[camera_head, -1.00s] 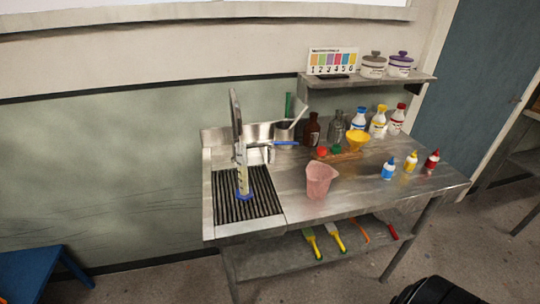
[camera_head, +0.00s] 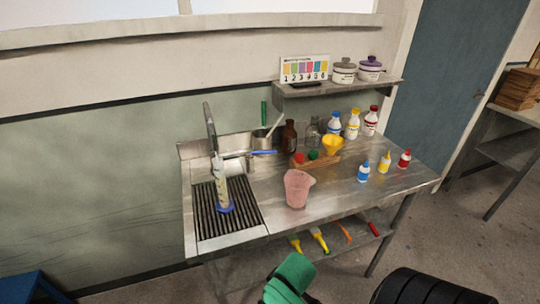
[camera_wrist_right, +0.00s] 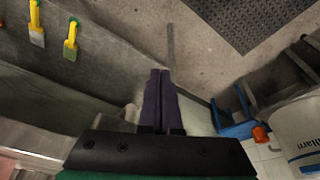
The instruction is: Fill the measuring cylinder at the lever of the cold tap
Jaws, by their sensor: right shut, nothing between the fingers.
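The measuring cylinder (camera_head: 222,190), clear with a blue foot, stands upright on the dark slatted grate of the sink (camera_head: 240,217). The tap (camera_head: 209,128) has a tall grey spout that rises just above and behind the cylinder. Its blue lever (camera_head: 263,153) points to the right. I cannot tell the liquid level in the cylinder. My right gripper (camera_wrist_right: 160,72) is shut and empty in the right wrist view, with its dark fingers over the floor, away from the cylinder and lever. My left gripper is not in view.
A pink jug (camera_head: 297,190) stands on the steel bench right of the sink. Behind it are a brown bottle (camera_head: 290,137), a yellow funnel (camera_head: 333,145) and several other bottles. Small dropper bottles (camera_head: 385,162) stand at the right.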

